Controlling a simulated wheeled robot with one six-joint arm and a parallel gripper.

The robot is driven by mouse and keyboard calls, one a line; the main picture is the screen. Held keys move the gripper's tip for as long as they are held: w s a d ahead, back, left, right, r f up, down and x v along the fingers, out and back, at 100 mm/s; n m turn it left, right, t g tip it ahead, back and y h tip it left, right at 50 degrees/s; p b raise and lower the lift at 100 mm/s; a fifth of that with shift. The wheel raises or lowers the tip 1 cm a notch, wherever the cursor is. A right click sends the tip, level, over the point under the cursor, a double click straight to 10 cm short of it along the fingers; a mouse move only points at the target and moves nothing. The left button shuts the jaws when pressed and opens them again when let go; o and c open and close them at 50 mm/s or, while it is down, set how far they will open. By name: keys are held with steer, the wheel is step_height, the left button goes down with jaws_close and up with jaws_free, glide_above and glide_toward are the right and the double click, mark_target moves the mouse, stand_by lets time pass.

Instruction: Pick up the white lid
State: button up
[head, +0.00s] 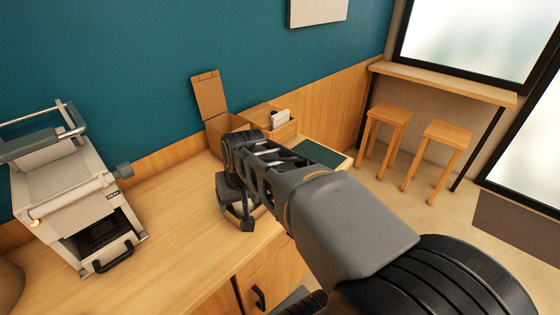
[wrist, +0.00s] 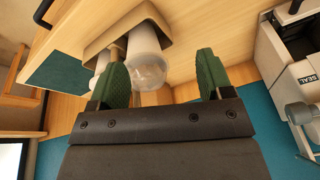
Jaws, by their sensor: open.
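No separate white lid can be clearly told in either view. In the wrist view, a white rounded piece with a translucent round end (wrist: 148,72) sits in a wooden holder (wrist: 98,46); I cannot tell whether it is a lid or a cup. A second white piece (wrist: 103,60) is partly hidden behind my left fingertip. My gripper (wrist: 162,62) is open, its green fingertips apart with the rounded piece showing between them, nearer the left finger. I cannot tell its depth or any contact. In the head view, my gripper (head: 238,211) is over the counter, its fingers partly hidden by my arm.
A wooden organizer (head: 284,132) with white contents (head: 281,117) stands by the wall, beside a box with a raised flap (head: 209,95). A dark green mat (head: 322,154) lies to the right. A grey machine (head: 75,190) stands left; the counter (head: 180,225) between is clear.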

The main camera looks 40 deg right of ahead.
steer(key=o, duration=0.3)
steer(key=w+d+r+m, duration=0.3)
steer(key=w+d, duration=0.2)
steer(key=d, duration=0.3)
steer(key=shift+w+d+r+p, duration=0.2)
steer(key=shift+w+r+p, duration=0.1)
steer(key=shift+p, duration=0.1)
steer(key=shift+o, duration=0.9)
steer(key=w+d+r+m, duration=0.1)
steer(key=d+m, duration=0.2)
steer(key=d, duration=0.6)
steer(key=shift+w+d+r+y+p, duration=0.25)
steer(key=shift+w+r+y+p, duration=0.1)
steer(key=shift+w+y, duration=0.05)
steer(key=shift+m, duration=0.4)
steer(key=f, duration=0.2)
steer(key=w+d+f, duration=0.1)
steer(key=f, duration=0.1)
steer(key=w+f, duration=0.1)
steer(key=f, duration=0.1)
steer(key=shift+w+d+f, duration=0.15)
steer(key=shift+w+f, duration=0.05)
steer(key=shift+f, duration=0.1)
steer(key=shift+p+x, duration=0.65)
steer(key=shift+x, duration=2.55)
